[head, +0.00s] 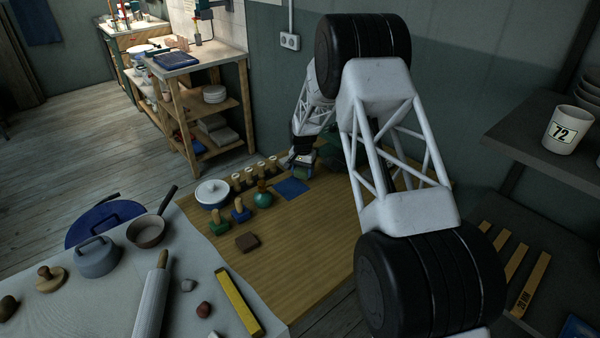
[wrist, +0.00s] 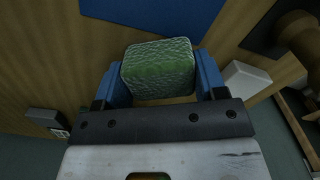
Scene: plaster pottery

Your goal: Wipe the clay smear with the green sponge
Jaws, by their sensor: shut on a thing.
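My gripper (head: 302,167) is at the far side of the wooden table, next to a flat blue square (head: 291,187). In the wrist view, the blue fingers of my gripper (wrist: 161,78) are shut on the green sponge (wrist: 158,68), one on each side. The sponge is above the wooden surface, near the blue square (wrist: 150,14); whether it touches the surface is unclear. I cannot make out a clear clay smear. A dark brown patch or low block (head: 247,241) lies on the near part of the table; I cannot tell which it is.
A row of wooden-handled tools (head: 254,173), a white lidded pot (head: 212,193), a teal round vessel (head: 262,198) and blue-based stamps (head: 240,210) stand left of my gripper. A pale table (head: 90,310) holds a rolling pin (head: 153,295). The table's middle is mostly clear.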

